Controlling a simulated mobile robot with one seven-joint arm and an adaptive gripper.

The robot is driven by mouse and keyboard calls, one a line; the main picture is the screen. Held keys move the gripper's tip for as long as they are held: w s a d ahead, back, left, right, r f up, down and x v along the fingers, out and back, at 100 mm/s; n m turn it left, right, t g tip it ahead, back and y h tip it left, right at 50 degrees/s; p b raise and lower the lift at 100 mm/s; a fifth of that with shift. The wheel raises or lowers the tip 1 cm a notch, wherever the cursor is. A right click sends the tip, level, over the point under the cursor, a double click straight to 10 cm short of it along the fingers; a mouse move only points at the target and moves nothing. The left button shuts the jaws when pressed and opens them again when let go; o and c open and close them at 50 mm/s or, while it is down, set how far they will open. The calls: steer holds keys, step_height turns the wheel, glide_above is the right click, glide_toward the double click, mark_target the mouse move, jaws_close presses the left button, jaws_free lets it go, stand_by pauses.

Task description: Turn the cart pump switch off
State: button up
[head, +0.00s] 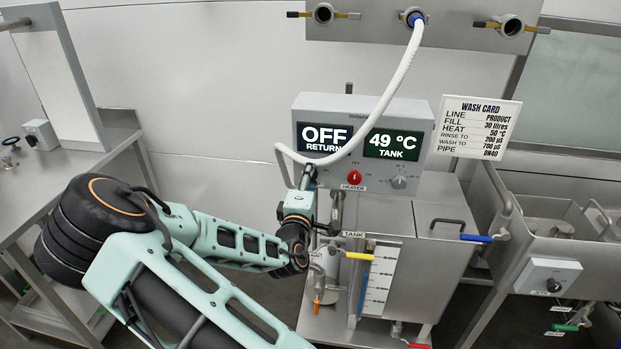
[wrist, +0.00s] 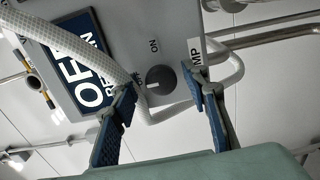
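The cart pump switch (wrist: 160,80) is a round dark grey knob on the grey control box, seen in the wrist view. It has a pale mark, an "ON" label beside it and another label partly hidden by a finger. A cut-off label ending "MP" is near it. My gripper (wrist: 161,88) is open, with its blue fingers on either side of the knob in the picture; I cannot tell whether they touch it. In the head view my gripper (head: 308,178) is at the lower left of the control box (head: 345,105), and the pump switch is hidden there.
A white hose (head: 395,85) loops down across the box and close to my gripper. A red heater switch (head: 354,177) and a grey dial (head: 399,182) are to the right. The display (head: 324,138) reads "OFF RETURN". A steel tank (head: 425,245) stands below.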

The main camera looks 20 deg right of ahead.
steer(key=v, duration=0.7)
steer(key=shift+s+a, duration=0.15)
steer(key=shift+s, duration=0.1)
stand_by(0.5)
